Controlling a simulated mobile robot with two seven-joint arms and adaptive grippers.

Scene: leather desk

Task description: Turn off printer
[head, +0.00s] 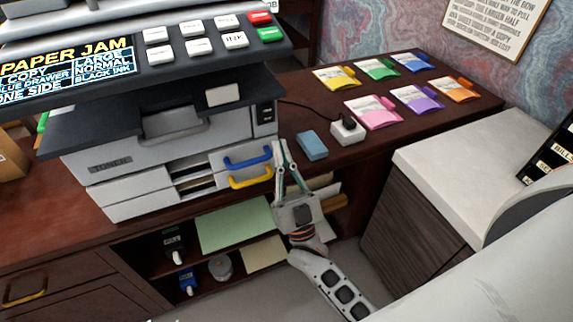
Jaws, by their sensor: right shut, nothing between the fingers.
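The printer (178,135) stands on the left of the desk, a grey and white machine with a toner panel, a blue drawer handle (247,162) and a yellow one (251,177). Its screen (75,65) is lit and reads "PAPER JAM". White keys, a red key (260,18) and a green key (270,34) sit beside the screen. A small dark panel (264,114) is on the front right of the body. A black cord runs from behind the printer to a white socket box (347,131). My right gripper (279,147) is shut and empty, just right of the handles. My left gripper is out of view.
A blue block (311,145) lies by the socket box. Several coloured packets, including a pink one (372,112), lie on the desk behind. A white-topped cabinet (450,155) stands at right. A shelf under the desk holds paper (235,226) and bottles.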

